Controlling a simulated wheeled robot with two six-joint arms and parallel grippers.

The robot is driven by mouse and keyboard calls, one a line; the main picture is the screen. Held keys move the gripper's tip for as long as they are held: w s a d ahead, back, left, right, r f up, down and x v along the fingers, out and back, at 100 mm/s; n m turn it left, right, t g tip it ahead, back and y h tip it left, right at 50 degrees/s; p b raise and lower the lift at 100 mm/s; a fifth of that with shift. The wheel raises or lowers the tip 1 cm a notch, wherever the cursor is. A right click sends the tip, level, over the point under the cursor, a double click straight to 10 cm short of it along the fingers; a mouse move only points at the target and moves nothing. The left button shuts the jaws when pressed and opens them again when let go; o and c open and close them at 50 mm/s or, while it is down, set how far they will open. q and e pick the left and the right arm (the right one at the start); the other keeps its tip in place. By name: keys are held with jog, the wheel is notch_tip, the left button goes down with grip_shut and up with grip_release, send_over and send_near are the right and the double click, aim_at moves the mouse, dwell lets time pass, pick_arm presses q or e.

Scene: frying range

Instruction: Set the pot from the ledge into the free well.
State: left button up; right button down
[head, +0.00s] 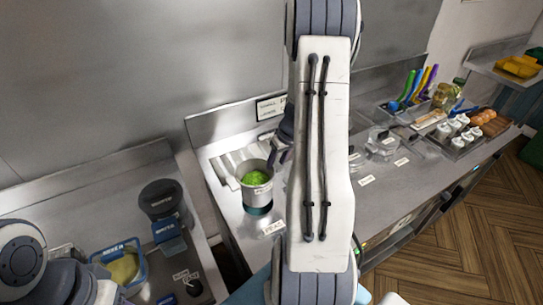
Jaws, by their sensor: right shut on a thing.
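A metal pot (257,194) with bright green contents is on the left part of the counter, left of my right arm. My right gripper (280,153) is shut on the pot at its upper right side; the arm in front hides part of it. The pot looks upright. A dark teal round shape (258,211) shows directly beneath it; I cannot tell whether it is a well opening or part of the pot, nor whether the pot touches the surface. My left gripper is not in view; only left arm links show at lower left.
Left of the pot stand a dark appliance (162,199) and a blue-rimmed container (120,265). Clear containers (381,141), a tray of white cups (458,135) and coloured utensils (414,86) line the counter at right. A small sign (270,107) stands behind the pot.

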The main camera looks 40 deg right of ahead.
aim_at(256, 184)
jog(key=shift+d+f+b, duration=0.15)
jog(key=shift+f+b, duration=0.45)
jog(key=shift+f, duration=0.25)
jog(key=shift+f+b, duration=2.05)
jog(key=shift+f, duration=0.95)
jog(key=shift+f+b, duration=1.65)
jog(key=shift+b, duration=0.5)
jog(key=shift+f+b, duration=0.45)
jog(key=shift+b, duration=0.25)
jog(key=shift+c, duration=1.4)
grip_release()
jog(key=shift+s, duration=0.15)
